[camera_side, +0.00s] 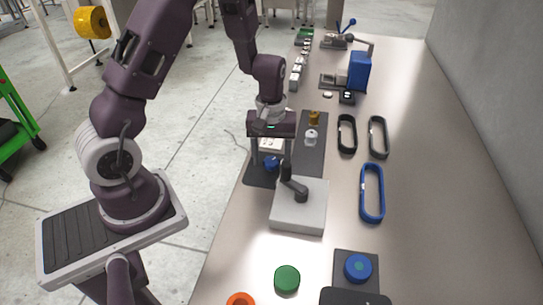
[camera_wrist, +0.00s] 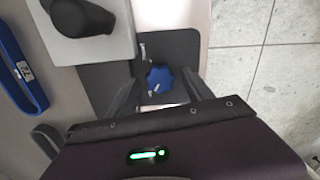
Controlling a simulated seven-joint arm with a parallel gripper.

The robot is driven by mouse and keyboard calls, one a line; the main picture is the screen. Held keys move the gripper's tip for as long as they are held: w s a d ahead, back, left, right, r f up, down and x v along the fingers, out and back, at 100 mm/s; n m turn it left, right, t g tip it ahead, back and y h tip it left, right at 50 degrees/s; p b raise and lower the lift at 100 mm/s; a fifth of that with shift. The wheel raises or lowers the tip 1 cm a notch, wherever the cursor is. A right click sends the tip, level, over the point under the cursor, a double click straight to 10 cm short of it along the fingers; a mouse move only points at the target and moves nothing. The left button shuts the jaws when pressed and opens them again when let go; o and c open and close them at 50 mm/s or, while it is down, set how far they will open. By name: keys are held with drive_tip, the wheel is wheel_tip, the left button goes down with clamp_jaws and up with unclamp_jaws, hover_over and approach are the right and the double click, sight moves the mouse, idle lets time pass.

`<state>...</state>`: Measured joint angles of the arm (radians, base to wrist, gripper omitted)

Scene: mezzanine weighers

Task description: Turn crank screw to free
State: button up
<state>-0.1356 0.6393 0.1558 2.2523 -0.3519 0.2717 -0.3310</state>
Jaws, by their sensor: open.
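A dark crank (camera_side: 295,189) with an upright handle sits on top of a light grey block (camera_side: 298,215) on the bench. In the wrist view the crank (camera_wrist: 80,15) and the block (camera_wrist: 112,45) are at the upper left. My gripper (camera_side: 271,168) points down just behind the block, with its two fingers apart and nothing held between them. The right finger overlaps the crank handle in the side view, and I cannot tell whether they touch. A blue star-shaped knob (camera_wrist: 160,78) on a dark plate shows between my fingers (camera_wrist: 161,88) in the wrist view.
Blue (camera_side: 372,192) and black (camera_side: 347,133) loops lie right of the block. A green button (camera_side: 287,279) and a blue button (camera_side: 358,268) are in front. A brass weight (camera_side: 314,117) stands behind. A wall borders the bench's right; the right strip is clear.

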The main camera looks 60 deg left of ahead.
sight(271, 161)
wheel_tip(271, 161, up, 7)
idle(0.3)
drive_tip(key=s+d+r+m+t, duration=0.1)
drive_tip(key=s+d+r+m, duration=0.2)
drive_tip(key=r, duration=0.4)
drive_tip(key=s+d+r+m+t, duration=0.2)
drive_tip(key=s+d+r, duration=0.15)
drive_tip(key=r, duration=0.35)
drive_tip(key=s+d+r+m+t, duration=0.1)
drive_tip(key=s+r+m, duration=0.1)
drive_tip(key=s, duration=0.3)
drive_tip(key=s+d+r+m+t, duration=0.1)
drive_tip(key=s+r+m, duration=0.1)
drive_tip(key=s, duration=0.4)
drive_tip(key=shift+s+m+t, duration=0.2)
drive_tip(key=shift+m+t, duration=0.1)
drive_tip(key=shift+m, duration=0.5)
